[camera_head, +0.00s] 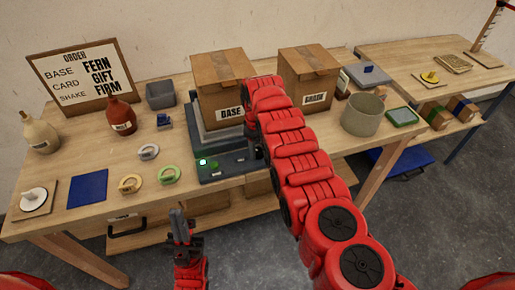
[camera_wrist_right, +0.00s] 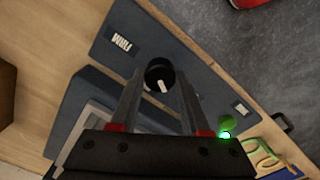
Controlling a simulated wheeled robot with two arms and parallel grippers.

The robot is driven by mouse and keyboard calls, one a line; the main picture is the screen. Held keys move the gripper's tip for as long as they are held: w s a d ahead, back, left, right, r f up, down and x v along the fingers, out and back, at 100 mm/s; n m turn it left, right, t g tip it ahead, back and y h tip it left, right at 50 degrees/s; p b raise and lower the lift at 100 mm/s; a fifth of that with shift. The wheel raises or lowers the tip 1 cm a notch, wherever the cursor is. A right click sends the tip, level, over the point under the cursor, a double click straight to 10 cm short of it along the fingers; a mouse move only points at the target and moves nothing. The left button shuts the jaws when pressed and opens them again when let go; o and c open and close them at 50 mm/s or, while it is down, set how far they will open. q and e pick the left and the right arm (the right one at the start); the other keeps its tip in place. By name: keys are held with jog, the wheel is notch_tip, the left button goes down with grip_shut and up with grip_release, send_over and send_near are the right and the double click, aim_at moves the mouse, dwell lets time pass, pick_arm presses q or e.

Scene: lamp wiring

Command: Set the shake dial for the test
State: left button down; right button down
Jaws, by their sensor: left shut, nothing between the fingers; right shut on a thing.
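The shake dial (camera_wrist_right: 160,75) is a round black knob with a white pointer mark, on the dark control panel (camera_wrist_right: 205,100). In the right wrist view my right gripper (camera_wrist_right: 158,82) is shut on it, one finger on each side. The pointer slants; I cannot tell which setting it marks. A label reading FIRM (camera_wrist_right: 121,42) is on the panel beyond the dial. In the head view my right arm hides the dial and right gripper. My left gripper (camera_head: 178,213) is shut and empty, in front of the table. The order board (camera_head: 82,75) reads FERN, GIFT, FIRM, with FIRM beside SHAKE.
A green light (camera_head: 203,162) glows on the machine's panel. A cardboard box (camera_head: 218,85) stands on the machine, and another box (camera_head: 308,72) is to its right. A grey pot (camera_head: 362,115) is at right.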

jog(key=shift+m, duration=0.3)
jog(key=m+b, duration=0.2)
jog(key=shift+f+m+b, duration=0.2)
jog(key=shift+m+b, duration=0.1)
jog(key=m+b, duration=0.4)
jog(key=shift+w, duration=0.1)
jog(key=m+b, duration=0.1)
jog(key=m, duration=0.1)
jog(key=shift+r+m, duration=0.15)
jog(key=shift+m, duration=1.05)
jog(key=shift+c, duration=1.8)
grip_release()
